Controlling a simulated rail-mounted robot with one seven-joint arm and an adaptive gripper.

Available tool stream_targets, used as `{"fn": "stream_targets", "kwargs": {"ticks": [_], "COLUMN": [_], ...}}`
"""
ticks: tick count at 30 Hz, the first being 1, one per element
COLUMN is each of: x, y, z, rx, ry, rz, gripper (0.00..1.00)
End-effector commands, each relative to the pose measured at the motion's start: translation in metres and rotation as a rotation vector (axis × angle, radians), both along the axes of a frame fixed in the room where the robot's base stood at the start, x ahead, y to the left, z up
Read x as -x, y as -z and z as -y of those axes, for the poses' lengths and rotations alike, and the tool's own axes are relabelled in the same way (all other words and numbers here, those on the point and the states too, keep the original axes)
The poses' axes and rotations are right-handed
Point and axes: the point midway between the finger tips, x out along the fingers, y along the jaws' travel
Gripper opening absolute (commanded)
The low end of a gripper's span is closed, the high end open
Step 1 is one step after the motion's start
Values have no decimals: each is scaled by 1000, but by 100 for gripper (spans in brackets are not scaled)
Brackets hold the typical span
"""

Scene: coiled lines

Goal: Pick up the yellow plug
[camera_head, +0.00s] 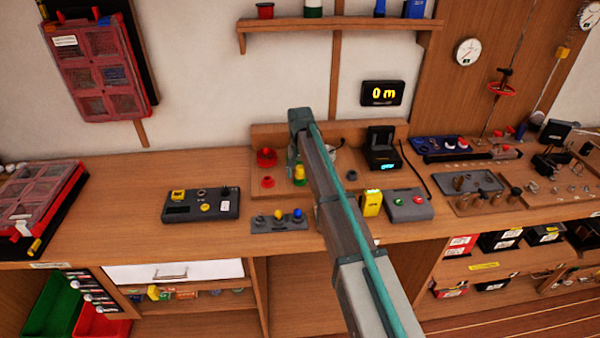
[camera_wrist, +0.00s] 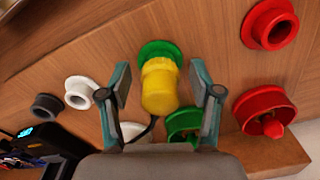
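The yellow plug (camera_wrist: 160,88) is in the middle of the wrist view, with a green round piece (camera_wrist: 160,52) at its far end; I cannot tell how they join. A dark cord trails from its near end. My gripper (camera_wrist: 160,82) is open, with one finger on each side of the plug and a visible gap to each. In the head view the yellow plug (camera_head: 299,173) stands on the bench beside my arm. My gripper (camera_head: 296,150) is partly hidden there.
Near the plug are a red socket (camera_wrist: 265,108), a red ring (camera_wrist: 270,25), a white ring (camera_wrist: 81,92), a grey ring (camera_wrist: 46,107) and a green ring (camera_wrist: 185,124). A black device (camera_head: 383,148) stands to the right. The bench's left middle (camera_head: 120,180) is clear.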

Motion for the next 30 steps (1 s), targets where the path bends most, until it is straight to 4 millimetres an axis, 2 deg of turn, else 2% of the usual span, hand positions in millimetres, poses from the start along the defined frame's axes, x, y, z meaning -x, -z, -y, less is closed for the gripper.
{"fn": "stream_targets", "kwargs": {"ticks": [1,2,9,22,29,30], "x": [0,0,0,0,-1,1], "y": [0,0,0,-6,-30,-35], "z": [0,0,0,0,0,5], "rx": [0,0,0,0,-1,0], "ry": [0,0,0,0,0,2], "rz": [0,0,0,0,2,3], "gripper": [51,46,6,5,5,5]}}
